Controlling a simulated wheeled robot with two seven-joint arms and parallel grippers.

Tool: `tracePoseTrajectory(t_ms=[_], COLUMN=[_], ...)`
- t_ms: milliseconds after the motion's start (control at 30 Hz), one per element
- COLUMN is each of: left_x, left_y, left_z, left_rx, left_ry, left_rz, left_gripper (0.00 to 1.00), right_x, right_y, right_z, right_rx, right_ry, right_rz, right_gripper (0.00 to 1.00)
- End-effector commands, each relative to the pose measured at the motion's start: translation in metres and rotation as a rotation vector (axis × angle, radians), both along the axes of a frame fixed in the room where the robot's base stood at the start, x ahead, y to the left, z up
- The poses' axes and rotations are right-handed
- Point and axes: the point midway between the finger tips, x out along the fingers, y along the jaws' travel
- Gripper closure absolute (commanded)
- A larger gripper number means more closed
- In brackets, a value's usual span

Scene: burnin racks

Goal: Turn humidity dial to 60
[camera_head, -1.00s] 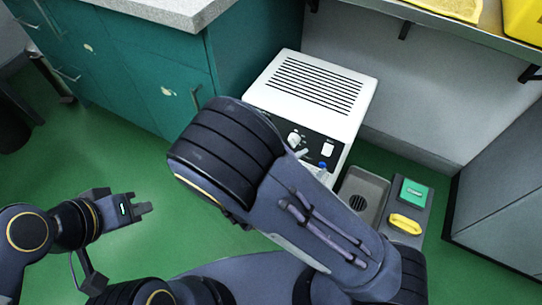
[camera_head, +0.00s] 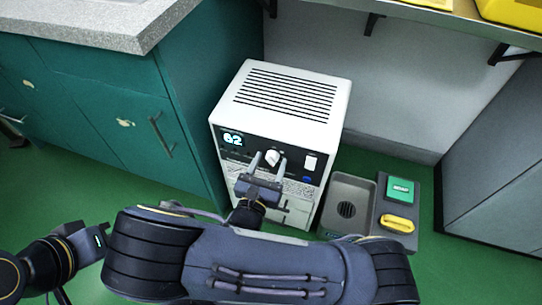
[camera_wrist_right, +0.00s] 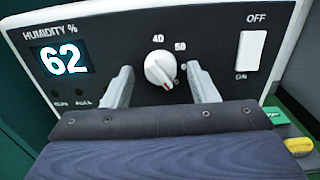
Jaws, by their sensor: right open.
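The white humidity unit (camera_head: 287,92) stands on the floor with a dark control panel. Its display (camera_wrist_right: 65,60) reads 62 under "HUMIDITY %". The round white dial (camera_wrist_right: 159,67) has a red mark near its lower edge; it also shows in the head view (camera_head: 272,157). Labels 40 and 50 show above it; a further label is partly hidden by a finger. My right gripper (camera_head: 268,164) is open, one finger on each side of the dial; whether they touch it I cannot tell. My left gripper (camera_head: 92,240) is at lower left, its fingers largely hidden by my right arm.
A white OFF/ON rocker switch (camera_wrist_right: 251,50) sits right of the dial. A grey tray (camera_head: 336,190) with a drain, a green pad (camera_head: 400,188) and a yellow handle (camera_head: 397,224) lie right of the unit. Green cabinets (camera_head: 120,100) stand left, a shelf above.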

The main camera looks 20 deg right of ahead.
Motion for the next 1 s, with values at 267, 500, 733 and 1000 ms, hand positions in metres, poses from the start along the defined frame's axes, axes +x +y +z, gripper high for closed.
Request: tracePoseTrajectory(t_ms=[267, 500, 733, 1000], left_x=[0.0, 0.0, 0.0, 0.0], left_y=[0.0, 0.0, 0.0, 0.0], left_z=[0.0, 0.0, 0.002, 0.017], left_rx=[0.0, 0.0, 0.0, 0.0], left_ry=[0.0, 0.0, 0.0, 0.0], left_rz=[0.0, 0.0, 0.0, 0.0], left_gripper=[1.0, 1.0, 1.0, 1.0], right_x=[0.0, 0.0, 0.0, 0.0], right_y=[0.0, 0.0, 0.0, -0.001], right_z=[0.0, 0.0, 0.001, 0.003], right_rx=[0.001, 0.001, -0.007, -0.091], right_ry=[-0.001, -0.001, 0.004, 0.062], right_rz=[0.0, 0.0, 0.0, -0.001], right_gripper=[0.52, 0.83, 0.91, 0.91])
